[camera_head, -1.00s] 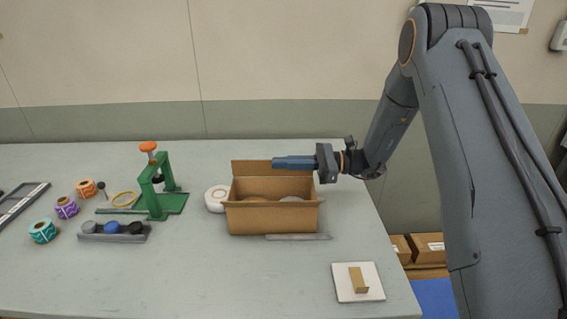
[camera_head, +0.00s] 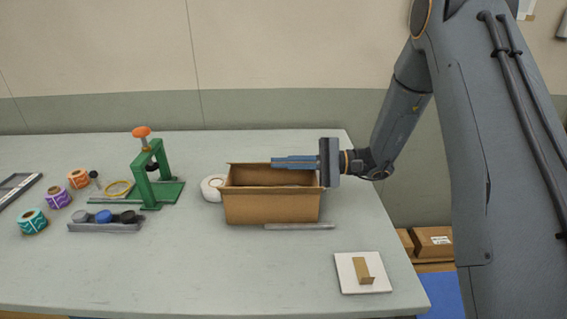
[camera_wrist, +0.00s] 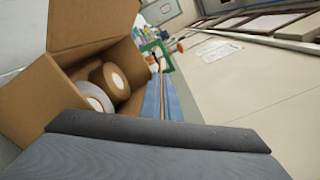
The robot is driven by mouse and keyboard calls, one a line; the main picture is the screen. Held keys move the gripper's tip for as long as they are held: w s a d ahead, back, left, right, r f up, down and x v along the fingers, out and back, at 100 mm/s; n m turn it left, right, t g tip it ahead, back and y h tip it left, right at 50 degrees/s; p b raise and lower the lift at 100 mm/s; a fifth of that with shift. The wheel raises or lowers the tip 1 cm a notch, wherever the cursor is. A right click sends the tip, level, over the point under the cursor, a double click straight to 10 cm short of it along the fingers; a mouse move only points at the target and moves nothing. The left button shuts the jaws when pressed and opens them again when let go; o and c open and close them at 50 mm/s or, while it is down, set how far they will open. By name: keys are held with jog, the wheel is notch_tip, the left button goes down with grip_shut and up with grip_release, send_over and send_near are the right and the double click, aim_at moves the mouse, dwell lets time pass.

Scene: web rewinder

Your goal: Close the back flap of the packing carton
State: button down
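The brown packing carton (camera_head: 270,207) stands open-topped on the table. Its back flap (camera_head: 250,175) rises along the far side, with its top edge near the height of my fingers. My gripper (camera_head: 295,162) lies level, pointing left, across the right part of that edge. Its blue fingers are together, with a thin orange-brown line between them; I cannot tell whether they touch the flap. In the wrist view the fingers (camera_wrist: 162,97) run along one side of the carton opening. Rolls (camera_wrist: 115,80) lie inside the carton (camera_wrist: 35,98); they are hidden in the head view.
A grey bar (camera_head: 299,227) lies in front of the carton. A white roll (camera_head: 211,188) and the green stand (camera_head: 150,176) are to its left. A white plate with a brown piece (camera_head: 362,273) lies at front right. The table's front middle is clear.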

jog(key=shift+s+f+n, duration=0.1)
jog(key=shift+f+n, duration=0.1)
jog(key=shift+n, duration=0.2)
jog(key=c, duration=2)
grip_release()
